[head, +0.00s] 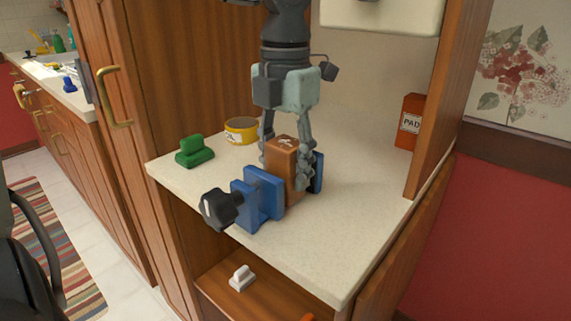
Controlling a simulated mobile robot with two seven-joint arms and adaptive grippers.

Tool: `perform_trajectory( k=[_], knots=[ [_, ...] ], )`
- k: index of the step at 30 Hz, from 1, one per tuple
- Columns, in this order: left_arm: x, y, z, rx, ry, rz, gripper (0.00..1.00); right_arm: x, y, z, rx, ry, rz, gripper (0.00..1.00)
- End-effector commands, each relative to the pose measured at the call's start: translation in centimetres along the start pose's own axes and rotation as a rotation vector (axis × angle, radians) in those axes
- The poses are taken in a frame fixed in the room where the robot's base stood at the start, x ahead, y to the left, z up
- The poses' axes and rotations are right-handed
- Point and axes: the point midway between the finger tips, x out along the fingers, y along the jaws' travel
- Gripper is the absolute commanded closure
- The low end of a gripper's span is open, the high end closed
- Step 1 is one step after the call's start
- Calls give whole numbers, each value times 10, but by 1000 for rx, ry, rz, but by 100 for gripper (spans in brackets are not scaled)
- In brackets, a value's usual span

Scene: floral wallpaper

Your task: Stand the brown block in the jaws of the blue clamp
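The blue clamp (263,194) lies on the cream counter, with a black knob (221,207) at its near left end. Its far jaw (318,173) shows behind the block. The brown block (281,160) stands upright between the two jaws, with a pale mark on its top. My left gripper (286,168) reaches down from above, with one finger on each side of the block, and looks closed on it. The block's lower part is partly hidden by the near jaw, so I cannot tell whether its base rests on the clamp. My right gripper is not in view.
A green object (195,152) and a yellow tin (241,131) stand left on the counter (345,225). An orange-red box (410,122) stands at the back right against a wooden panel. A white object (242,278) lies on the shelf below. The front right counter is clear.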

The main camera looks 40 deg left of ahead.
Motion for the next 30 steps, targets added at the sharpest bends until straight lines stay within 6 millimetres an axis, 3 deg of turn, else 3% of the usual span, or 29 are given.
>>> perform_trajectory(
  k=[3,14,16,30],
  knots=[
    [0,0,0,0,0,0,37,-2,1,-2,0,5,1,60],
    [-4,0,0,0,0,0,37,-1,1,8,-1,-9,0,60],
    [-9,0,1,-1,-3,1,37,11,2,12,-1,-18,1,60],
    [-104,0,1,-1,-2,2,37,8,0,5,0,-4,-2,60]
  ],
)
